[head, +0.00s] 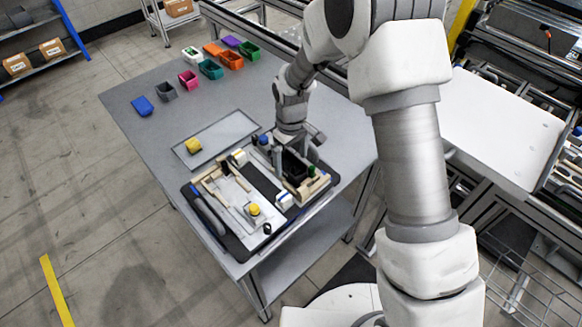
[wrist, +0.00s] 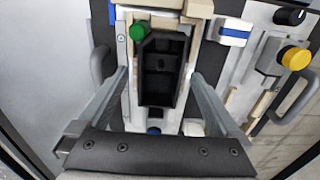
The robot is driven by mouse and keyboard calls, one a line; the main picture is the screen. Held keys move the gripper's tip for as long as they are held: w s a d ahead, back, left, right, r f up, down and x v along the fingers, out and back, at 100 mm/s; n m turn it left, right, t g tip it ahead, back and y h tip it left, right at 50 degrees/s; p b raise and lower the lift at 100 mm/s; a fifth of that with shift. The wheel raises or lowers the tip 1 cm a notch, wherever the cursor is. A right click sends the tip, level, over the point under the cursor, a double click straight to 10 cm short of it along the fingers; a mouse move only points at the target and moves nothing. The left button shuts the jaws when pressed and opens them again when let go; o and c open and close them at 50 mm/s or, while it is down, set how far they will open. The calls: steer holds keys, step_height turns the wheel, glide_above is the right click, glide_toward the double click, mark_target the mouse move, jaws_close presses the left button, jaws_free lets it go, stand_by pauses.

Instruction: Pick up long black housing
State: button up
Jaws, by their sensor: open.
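The long black housing (wrist: 163,70) is an open-topped black box with inner walls, seated in a light beige fixture on the pallet (head: 213,222). In the head view the housing (head: 295,168) shows partly below my gripper (head: 295,156). In the wrist view my gripper (wrist: 158,80) is open, with one finger on each side of the housing. Gaps show between the fingers and the housing's walls. Whether the fingertips are level with its sides I cannot tell.
A green button (wrist: 138,32) stands close beside the housing. A white-and-blue block (wrist: 235,32) and a yellow knob (wrist: 295,58) are to its right. On the grey table (head: 150,93) are a tray with a yellow piece (head: 193,146) and several colored bins (head: 210,69) at the back.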

steer(key=shift+f, duration=0.25)
steer(key=c, duration=1.5)
steer(key=shift+r, duration=0.15)
steer(key=shift+c, duration=0.2)
